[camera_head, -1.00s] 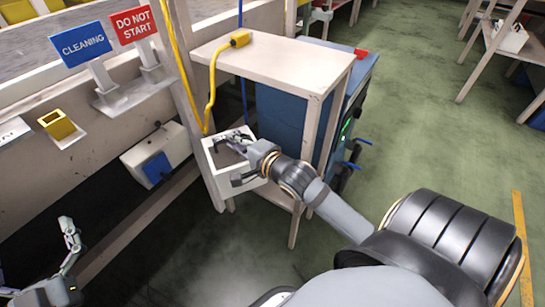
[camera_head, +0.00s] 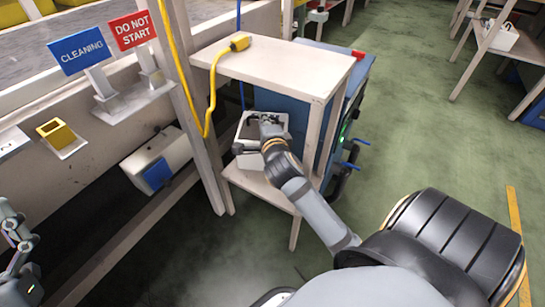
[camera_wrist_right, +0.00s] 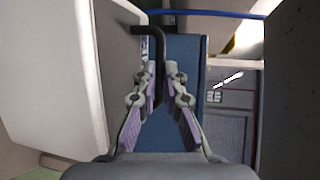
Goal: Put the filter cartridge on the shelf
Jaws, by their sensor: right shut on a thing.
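The filter cartridge (camera_head: 243,130) is a pale box with a black handle. It is between the top board and the lower shelf (camera_head: 262,188) of a pale wooden stand; I cannot tell whether it touches the shelf. My right gripper (camera_head: 268,128) reaches in from the right and is shut on the handle. In the right wrist view, the cartridge (camera_wrist_right: 58,75) fills the left side, and its bent handle passes between the fingers of my right gripper (camera_wrist_right: 160,78). My left gripper (camera_head: 14,228) is at the left edge, far from the stand; its fingers are unclear.
The stand's top board (camera_head: 290,68) covers the shelf, and its front leg (camera_head: 309,140) is close beside my right arm. A yellow cable (camera_head: 213,95) hangs at its left. A blue cabinet (camera_head: 350,105) stands behind. Green floor to the right is open.

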